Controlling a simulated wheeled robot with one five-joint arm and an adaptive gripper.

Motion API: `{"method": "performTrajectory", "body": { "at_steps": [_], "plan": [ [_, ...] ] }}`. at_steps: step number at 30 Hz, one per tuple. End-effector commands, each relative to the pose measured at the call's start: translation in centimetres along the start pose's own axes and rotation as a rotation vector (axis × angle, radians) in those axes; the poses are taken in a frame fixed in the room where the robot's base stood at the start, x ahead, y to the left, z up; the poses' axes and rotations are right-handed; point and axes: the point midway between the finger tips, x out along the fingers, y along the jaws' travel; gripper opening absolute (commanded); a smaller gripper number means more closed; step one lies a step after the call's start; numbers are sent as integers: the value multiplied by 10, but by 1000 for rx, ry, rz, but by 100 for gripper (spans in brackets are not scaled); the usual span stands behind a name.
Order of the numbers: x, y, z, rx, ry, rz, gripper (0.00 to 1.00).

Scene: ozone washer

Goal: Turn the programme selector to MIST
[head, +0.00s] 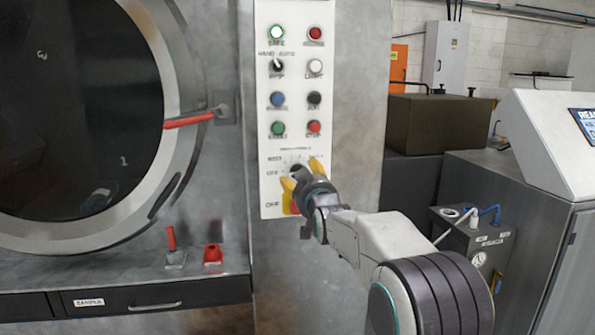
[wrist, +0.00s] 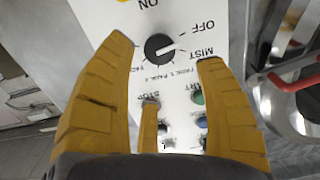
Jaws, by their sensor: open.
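The programme selector is a round black knob (wrist: 160,46) on the white control panel (wrist: 105,12). In the wrist view, the MIST label (wrist: 202,53) is to its right and the OFF label (wrist: 189,31) to its upper right. I cannot tell surely which label the knob's mark points at. My gripper (wrist: 164,52) is open, its yellow fingers on either side of the knob; contact is unclear. A third yellow finger (wrist: 150,112) sits below the knob. In the head view, my gripper (head: 291,187) is at the panel's lower part and partly hides the knob.
Above the selector, the panel has several coloured buttons and a small black switch (head: 277,65). A large round door (head: 185,150) with a red handle (head: 188,121) is at the left. A small red-handled lever (head: 171,240) stands on the ledge below. A grey console (head: 535,185) is at the right.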

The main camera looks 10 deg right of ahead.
Motion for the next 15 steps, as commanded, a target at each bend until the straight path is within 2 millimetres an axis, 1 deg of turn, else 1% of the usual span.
{"method": "performTrajectory", "body": {
  "at_steps": [5,15],
  "plan": [
    [13,0,-4,0,11,0,65],
    [51,0,-4,0,10,0,65]
  ]
}}
